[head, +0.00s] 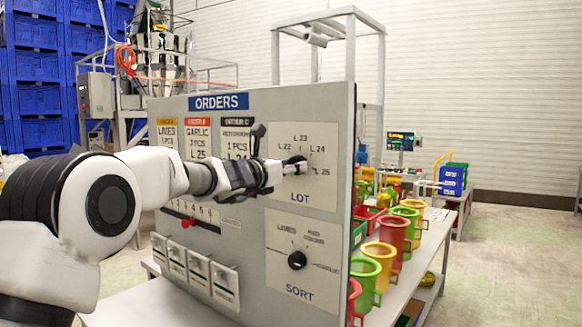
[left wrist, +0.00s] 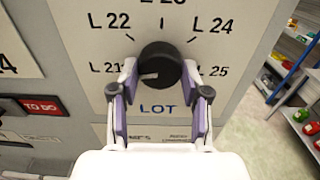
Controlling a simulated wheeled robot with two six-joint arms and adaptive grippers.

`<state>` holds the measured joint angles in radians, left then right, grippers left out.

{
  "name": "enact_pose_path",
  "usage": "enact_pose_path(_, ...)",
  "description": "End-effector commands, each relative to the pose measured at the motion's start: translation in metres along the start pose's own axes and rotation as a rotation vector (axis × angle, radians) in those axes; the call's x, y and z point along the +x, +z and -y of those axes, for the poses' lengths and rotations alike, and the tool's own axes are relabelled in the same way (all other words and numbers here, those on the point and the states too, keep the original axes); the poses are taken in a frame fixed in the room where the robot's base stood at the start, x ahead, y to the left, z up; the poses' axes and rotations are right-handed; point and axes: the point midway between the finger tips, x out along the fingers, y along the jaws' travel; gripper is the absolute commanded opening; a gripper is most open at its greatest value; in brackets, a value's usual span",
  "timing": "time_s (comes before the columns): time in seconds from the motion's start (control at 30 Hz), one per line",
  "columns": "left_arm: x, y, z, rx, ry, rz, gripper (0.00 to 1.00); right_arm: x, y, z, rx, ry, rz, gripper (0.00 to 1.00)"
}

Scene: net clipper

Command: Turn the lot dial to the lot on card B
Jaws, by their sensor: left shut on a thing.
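The lot dial (head: 296,161) is a black round knob on a white plate marked LOT on the grey panel (head: 347,130). In the left wrist view the dial (left wrist: 160,62) has a white pointer mark turned left, toward L 21. Labels L 21, L 22, L 23, L 24 and L 25 ring it. My left gripper (head: 277,172) is shut on the dial, one finger on each side in the left wrist view (left wrist: 160,85). The red-topped middle card (head: 199,140) reads GARLIC, 3 PCS, L 25; its header letter is too small to read. My right gripper is out of view.
A yellow-topped card (head: 167,135) and a black-topped card (head: 237,138) reading L 24 flank the red one. The SORT dial (head: 297,260) sits below. Colored mugs (head: 394,235) stand on a table right of the panel. Open floor lies farther right.

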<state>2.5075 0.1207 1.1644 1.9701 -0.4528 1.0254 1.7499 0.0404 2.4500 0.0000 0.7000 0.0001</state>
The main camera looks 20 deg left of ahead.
Motion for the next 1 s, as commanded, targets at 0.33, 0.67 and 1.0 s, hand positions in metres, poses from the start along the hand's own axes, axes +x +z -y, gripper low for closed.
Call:
enact_pose_path(0.33,0.0,0.001,0.001,0.053,-0.001,0.005,0.12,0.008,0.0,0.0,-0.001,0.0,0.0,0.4)
enact_pose_path(0.67,0.0,-0.001,0.001,0.268,-0.001,0.007,0.12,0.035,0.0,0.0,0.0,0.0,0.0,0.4)
enact_pose_path(1.0,0.0,0.0,0.001,0.587,0.0,0.008,0.12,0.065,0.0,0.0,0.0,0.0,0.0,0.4)
